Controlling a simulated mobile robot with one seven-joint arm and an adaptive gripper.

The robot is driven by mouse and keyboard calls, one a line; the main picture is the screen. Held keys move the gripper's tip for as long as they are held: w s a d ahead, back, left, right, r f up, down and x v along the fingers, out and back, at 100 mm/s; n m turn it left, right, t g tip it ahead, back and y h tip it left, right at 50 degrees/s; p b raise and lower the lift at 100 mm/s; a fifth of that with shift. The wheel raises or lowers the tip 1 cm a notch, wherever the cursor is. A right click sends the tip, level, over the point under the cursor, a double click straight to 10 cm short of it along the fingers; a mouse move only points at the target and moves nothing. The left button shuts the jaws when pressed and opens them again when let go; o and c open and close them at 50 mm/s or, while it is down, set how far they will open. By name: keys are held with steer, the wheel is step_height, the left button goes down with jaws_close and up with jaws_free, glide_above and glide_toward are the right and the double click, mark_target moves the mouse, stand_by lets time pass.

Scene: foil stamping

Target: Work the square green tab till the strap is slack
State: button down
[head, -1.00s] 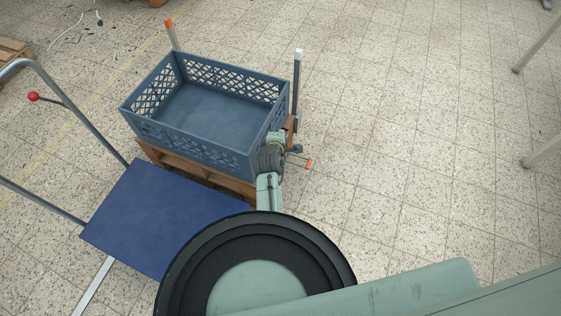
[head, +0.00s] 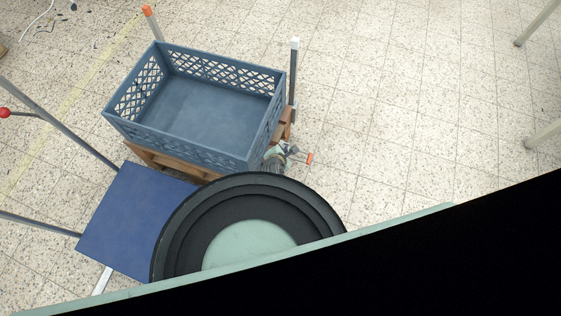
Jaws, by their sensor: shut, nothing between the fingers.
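My gripper (head: 285,154) is small in the head view, low beside the right wall of the blue-grey crate. It appears shut, with nothing seen in it; its fingertips are hard to make out. A small orange-ended part (head: 309,158) sticks out just to its right. I cannot make out the square green tab or the strap; the place around my gripper is too small and partly covered by my arm.
The empty crate (head: 203,155) sits on a wooden base (head: 150,158). A blue platform (head: 125,215) with metal rails lies at left.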

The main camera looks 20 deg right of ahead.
step_height(320, 180, down, 7)
steer(key=b, duration=0.7)
steer(key=shift+w+f+b, duration=0.1)
steer(key=shift+f+b, duration=0.3)
steer(key=shift+f, duration=0.4)
stand_by(0.4)
steer(key=shift+f, duration=0.45)
steer(key=shift+f+b, duration=0.55)
steer(key=shift+f, duration=0.1)
stand_by(0.6)
steer(key=shift+r, duration=0.1)
steer(key=shift+r+p, duration=1)
steer(key=shift+p, duration=0.15)
